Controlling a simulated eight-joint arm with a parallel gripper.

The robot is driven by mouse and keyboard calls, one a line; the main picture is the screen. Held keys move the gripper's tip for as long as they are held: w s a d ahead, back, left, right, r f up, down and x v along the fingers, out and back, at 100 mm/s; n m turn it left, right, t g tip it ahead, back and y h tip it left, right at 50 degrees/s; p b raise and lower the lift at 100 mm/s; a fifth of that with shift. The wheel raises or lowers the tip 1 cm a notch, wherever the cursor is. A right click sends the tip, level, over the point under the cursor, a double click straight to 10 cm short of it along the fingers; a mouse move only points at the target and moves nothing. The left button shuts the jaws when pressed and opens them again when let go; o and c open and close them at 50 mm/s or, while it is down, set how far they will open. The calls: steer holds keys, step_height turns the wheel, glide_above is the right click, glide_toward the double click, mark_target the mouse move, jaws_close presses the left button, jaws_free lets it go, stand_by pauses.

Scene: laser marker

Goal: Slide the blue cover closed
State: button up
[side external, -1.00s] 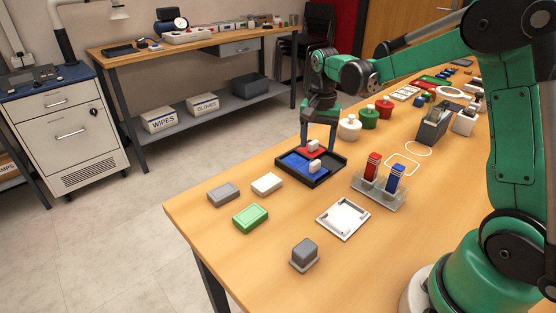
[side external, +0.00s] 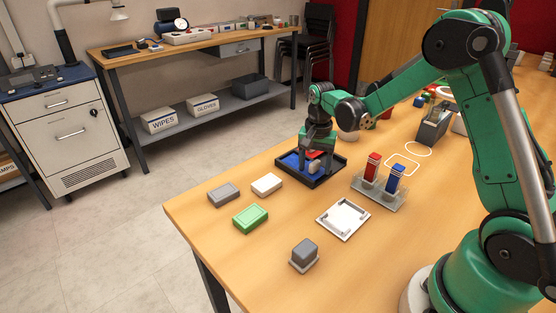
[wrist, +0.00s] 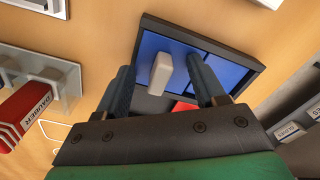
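The dark-framed tray (side external: 327,180) sits on the wooden table, with blue surface (side external: 289,161) showing inside it. In the wrist view the blue cover (wrist: 155,44) carries a white block handle (wrist: 163,76). A dark line divides the blue area there. A little of the red cover (wrist: 183,106) shows below the handle. My gripper (side external: 316,150) is low over the tray. In the wrist view my gripper (wrist: 160,66) is open, one finger on each side of the white handle, with gaps on both sides. My gripper hides much of the red cover in the side view.
Red and blue stampers (side external: 373,167) stand in a clear holder right of the tray. Grey, white and green blocks (side external: 250,218) lie to its front left. A white square tray (side external: 343,219) and a grey block (side external: 304,253) are nearer the front.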

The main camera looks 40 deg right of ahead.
mark_target(297, 162)
steer(key=shift+w+f, duration=0.15)
steer(key=shift+w, duration=1.25)
steer(key=shift+w+f, duration=0.1)
steer(key=shift+w, duration=1.25)
steer(key=o, duration=0.5)
steer(key=shift+r, duration=3.55)
steer(key=s+a+r+n+t, duration=0.3)
steer(key=s+a+r+n, duration=0.3)
steer(key=s+r, duration=0.1)
steer(key=s+a+n+t, duration=0.1)
steer(key=s+n, duration=0.1)
steer(key=s+a+f+n+t, duration=0.1)
steer(key=s+a+n, duration=0.1)
steer(key=s, duration=0.1)
steer(key=s+a+n+t, duration=0.2)
steer(key=s, duration=0.1)
steer(key=shift+s+f, duration=0.15)
steer(key=shift+f, duration=0.15)
